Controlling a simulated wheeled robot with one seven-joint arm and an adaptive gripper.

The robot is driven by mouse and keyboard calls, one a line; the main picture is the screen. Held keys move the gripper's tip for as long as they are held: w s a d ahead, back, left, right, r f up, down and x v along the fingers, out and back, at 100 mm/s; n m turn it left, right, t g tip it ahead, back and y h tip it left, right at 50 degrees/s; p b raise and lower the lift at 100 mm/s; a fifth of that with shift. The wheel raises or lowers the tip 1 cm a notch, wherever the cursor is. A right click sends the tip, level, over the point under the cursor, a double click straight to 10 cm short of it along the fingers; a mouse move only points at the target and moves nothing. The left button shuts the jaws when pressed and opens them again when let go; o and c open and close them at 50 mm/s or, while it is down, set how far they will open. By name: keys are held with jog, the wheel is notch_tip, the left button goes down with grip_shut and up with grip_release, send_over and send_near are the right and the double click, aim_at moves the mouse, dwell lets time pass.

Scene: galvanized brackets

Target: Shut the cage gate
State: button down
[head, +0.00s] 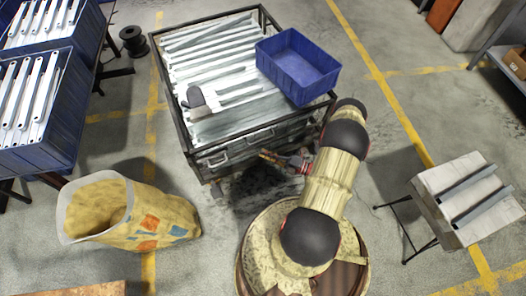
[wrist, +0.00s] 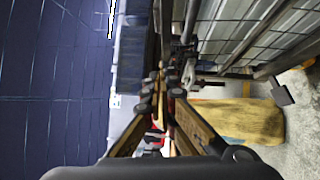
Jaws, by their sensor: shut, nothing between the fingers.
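The wire cage (head: 158,78) stands ahead of my base, full of long galvanized brackets (head: 215,60). Its near side (head: 235,148) has wire mesh and faces me. I cannot tell clearly which panel is the gate or how far it stands open. My gripper (head: 266,156) is low at this near side, beside the lower frame. In the wrist view my gripper (wrist: 163,88) is shut with nothing between the fingers, and cage mesh (wrist: 235,40) shows just beyond it to the upper right. Whether the fingers touch the cage cannot be told.
A blue bin (head: 298,62) sits on the cage's right part. An open yellow sack (head: 150,215) stands at front left, also in the wrist view (wrist: 240,120). Blue bins of brackets (head: 55,140) are at left, a spool (head: 133,40) behind. A block with brackets (head: 465,195) is at right.

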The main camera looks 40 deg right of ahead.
jog(key=b+x, duration=0.1)
jog(key=x, duration=0.2)
jog(key=d+x, duration=0.1)
jog(key=x, duration=0.2)
jog(key=b+x, duration=0.1)
jog(key=x, duration=0.2)
jog(key=shift+w+d+b, duration=0.1)
jog(key=shift+w+b, duration=0.2)
jog(key=shift+w, duration=0.35)
jog(key=shift+w+d+r, duration=0.15)
jog(key=shift+w+d, duration=0.1)
jog(key=shift+w, duration=0.5)
